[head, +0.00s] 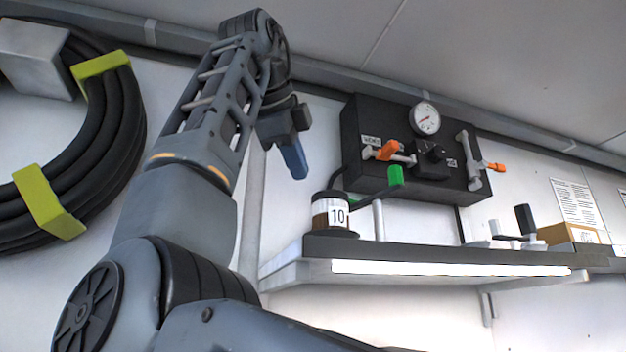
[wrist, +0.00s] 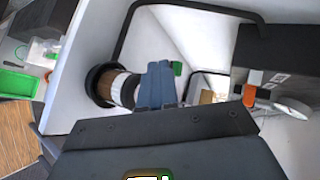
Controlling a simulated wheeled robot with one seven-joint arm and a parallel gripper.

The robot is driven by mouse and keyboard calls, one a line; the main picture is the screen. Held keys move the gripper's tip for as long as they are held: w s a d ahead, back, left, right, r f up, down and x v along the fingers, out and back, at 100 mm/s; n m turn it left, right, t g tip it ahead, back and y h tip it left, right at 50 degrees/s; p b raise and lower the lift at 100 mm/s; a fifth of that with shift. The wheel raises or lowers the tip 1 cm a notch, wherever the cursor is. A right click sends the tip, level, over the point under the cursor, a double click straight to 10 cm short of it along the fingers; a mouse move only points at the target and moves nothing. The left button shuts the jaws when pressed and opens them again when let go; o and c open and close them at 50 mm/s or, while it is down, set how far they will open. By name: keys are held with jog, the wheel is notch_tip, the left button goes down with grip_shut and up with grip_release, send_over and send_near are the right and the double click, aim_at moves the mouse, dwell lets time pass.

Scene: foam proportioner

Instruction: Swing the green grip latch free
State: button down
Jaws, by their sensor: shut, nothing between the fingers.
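In the wrist view a small part of the green grip (wrist: 178,68) shows just right of my fingertips, and the rest of the latch is hidden. My gripper (head: 295,162) has blue fingers, shut together and empty. It hangs in the air left of the box and above and left of the grip, apart from it. The fingers also show in the wrist view (wrist: 158,84).
A dark-capped jar labelled 10 (head: 336,216) stands on the lit shelf (head: 420,250), between my gripper and the grip's lever. The box carries a gauge (head: 425,118) and an orange-handled valve (head: 388,150). A coiled hose (head: 110,150) hangs at left.

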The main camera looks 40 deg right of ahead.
jog(key=a+r, duration=0.2)
jog(key=a, duration=0.1)
jog(key=shift+w+a, duration=0.1)
jog(key=shift+w, duration=0.1)
jog(key=shift+s+f, duration=0.1)
dwell(0.5)
